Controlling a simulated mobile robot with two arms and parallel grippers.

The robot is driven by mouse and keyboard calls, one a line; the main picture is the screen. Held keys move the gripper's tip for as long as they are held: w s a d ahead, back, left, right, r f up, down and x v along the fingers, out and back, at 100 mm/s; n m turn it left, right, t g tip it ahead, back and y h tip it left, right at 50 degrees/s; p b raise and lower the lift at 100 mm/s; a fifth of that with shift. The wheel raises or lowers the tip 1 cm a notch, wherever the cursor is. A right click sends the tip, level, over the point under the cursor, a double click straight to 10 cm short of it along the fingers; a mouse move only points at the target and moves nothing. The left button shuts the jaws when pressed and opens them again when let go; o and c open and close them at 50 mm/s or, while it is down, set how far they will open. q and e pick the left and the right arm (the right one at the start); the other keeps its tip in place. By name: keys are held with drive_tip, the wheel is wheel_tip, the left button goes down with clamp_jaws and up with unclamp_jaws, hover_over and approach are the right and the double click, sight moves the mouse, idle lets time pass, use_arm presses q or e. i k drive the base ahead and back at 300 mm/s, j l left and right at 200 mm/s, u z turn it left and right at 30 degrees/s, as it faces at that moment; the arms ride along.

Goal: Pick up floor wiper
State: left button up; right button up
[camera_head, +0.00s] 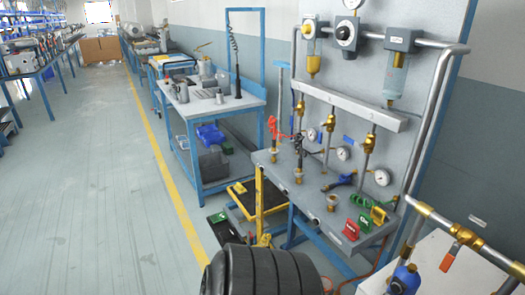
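Neither of my grippers is in view.
The grey gauge bench (290,205) carries valves and coloured clamps. A blue-framed workbench (205,105) stands behind it. A black ribbed cylinder (265,272) fills the bottom middle. A yellow stand (258,205) is on the floor. The floor (95,190) left of the yellow line is clear.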

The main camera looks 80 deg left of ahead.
sight(241, 189)
drive_tip(key=u, duration=2.95)
drive_tip(key=z, duration=0.9)
drive_tip(key=j+z, duration=0.1)
drive_tip(key=z, duration=0.75)
drive_tip(key=k+j+z, duration=0.1)
drive_tip(key=z, duration=0.8)
drive_tip(key=k+j, duration=0.15)
drive_tip(key=k, duration=0.3)
drive_tip(key=k+j, duration=0.15)
drive_tip(key=k, duration=0.3)
drive_tip(key=k+j, duration=0.2)
drive_tip(key=k, duration=0.25)
drive_tip(key=k+j, duration=0.15)
drive_tip(key=k, duration=0.25)
